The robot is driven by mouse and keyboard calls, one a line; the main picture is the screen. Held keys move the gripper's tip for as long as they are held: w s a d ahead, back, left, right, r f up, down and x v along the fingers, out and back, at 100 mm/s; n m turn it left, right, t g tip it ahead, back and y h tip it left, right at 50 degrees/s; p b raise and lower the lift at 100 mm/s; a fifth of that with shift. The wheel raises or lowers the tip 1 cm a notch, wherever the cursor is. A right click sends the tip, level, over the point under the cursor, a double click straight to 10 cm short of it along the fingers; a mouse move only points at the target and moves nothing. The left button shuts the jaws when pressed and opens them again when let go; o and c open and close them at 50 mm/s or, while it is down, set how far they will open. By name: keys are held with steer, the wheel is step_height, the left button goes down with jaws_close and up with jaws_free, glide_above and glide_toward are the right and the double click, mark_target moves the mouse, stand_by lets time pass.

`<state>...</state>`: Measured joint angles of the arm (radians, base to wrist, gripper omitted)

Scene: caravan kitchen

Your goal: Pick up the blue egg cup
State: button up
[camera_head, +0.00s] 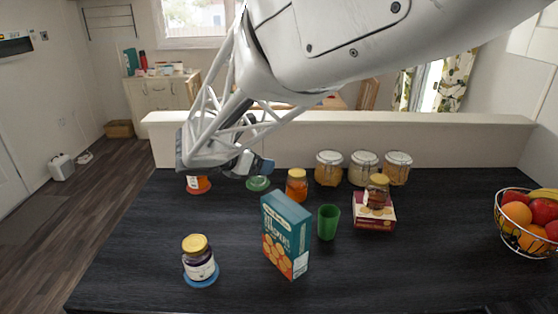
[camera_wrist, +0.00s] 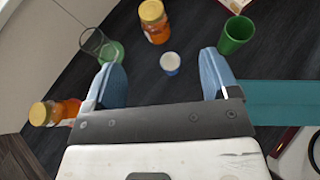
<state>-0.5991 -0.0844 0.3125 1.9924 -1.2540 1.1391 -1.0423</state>
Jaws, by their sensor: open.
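The blue egg cup (camera_wrist: 170,63) is small, with a pale top and blue lower side. It stands upright on the dark counter in the wrist view. I cannot make it out in the head view, where the teal box or my arm may hide it. My gripper (camera_head: 248,168) is open and empty above the counter. In the wrist view its two blue fingers (camera_wrist: 162,62) are wide apart, and the egg cup shows between their tips, apart from both.
An orange jar (camera_wrist: 154,22) stands behind the egg cup, a green cup (camera_wrist: 236,36) to its right, a clear glass (camera_wrist: 97,43) to its left. A teal box (camera_head: 287,233) stands in front. A dark jar (camera_head: 199,260) sits front left. The counter's right front is clear.

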step_height(320, 180, down, 14)
steer(key=shift+d, duration=0.1)
stand_by(0.4)
steer(key=shift+x, duration=1.25)
steer(key=shift+x, duration=2.6)
steer(key=shift+r, duration=0.1)
steer(key=shift+c, duration=0.2)
steer(key=c, duration=1)
